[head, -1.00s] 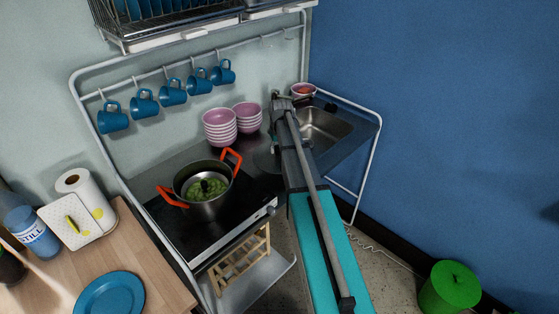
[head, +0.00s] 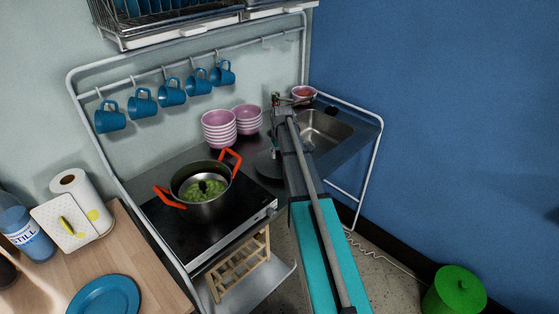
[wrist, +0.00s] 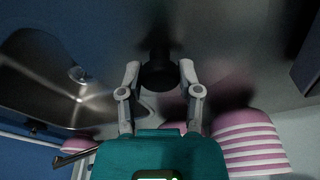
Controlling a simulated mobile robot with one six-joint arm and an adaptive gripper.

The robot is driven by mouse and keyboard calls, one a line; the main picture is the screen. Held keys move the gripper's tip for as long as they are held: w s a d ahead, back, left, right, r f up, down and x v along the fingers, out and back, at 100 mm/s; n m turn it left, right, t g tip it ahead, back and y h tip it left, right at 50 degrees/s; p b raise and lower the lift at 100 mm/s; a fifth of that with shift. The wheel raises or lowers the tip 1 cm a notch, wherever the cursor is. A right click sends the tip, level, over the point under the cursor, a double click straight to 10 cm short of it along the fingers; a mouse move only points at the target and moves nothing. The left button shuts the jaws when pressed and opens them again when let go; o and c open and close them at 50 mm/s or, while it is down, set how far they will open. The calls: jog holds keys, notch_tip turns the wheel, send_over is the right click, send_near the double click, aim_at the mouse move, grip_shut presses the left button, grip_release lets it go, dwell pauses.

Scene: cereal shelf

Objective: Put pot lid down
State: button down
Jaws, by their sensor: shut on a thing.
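My gripper (wrist: 160,75) is shut on the black knob of the pot lid (wrist: 158,55) in the wrist view. The lid's body is hard to make out against the dark counter. In the head view a dark disc that looks like the lid (head: 266,166) shows at the left of my arm, between the hob and the sink. My arm hides the gripper there. I cannot tell whether the lid touches the counter. The pot (head: 206,208) stands uncovered on the hob, with orange handles and green food inside.
Stacked pink bowls (head: 219,130) stand behind the hob (head: 245,205), close to the gripper in the wrist view (wrist: 245,140). The sink (head: 325,130) lies to the right, with another pink bowl (head: 303,93) at its back. Blue mugs (head: 171,92) hang above. A wooden table (head: 140,260) is at left.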

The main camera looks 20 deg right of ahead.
jog(key=shift+f+b, duration=0.6)
jog(key=shift+f, duration=0.3)
jog(key=shift+f, duration=0.15)
jog(key=shift+c, duration=1.4)
grip_release()
jog(key=shift+r, duration=0.2)
notch_tip(320, 180, up, 12)
jog(key=s+p, duration=0.2)
jog(key=p, duration=1)
jog(key=shift+a+f, duration=0.1)
jog(key=s+a+g, duration=0.1)
jog(key=s+a, duration=2.1)
jog(key=s, duration=0.2)
jog(key=shift+a+n+g, duration=0.2)
jog(key=shift+n+g, duration=0.1)
jog(key=shift+g, duration=0.1)
jog(key=shift+f, duration=0.1)
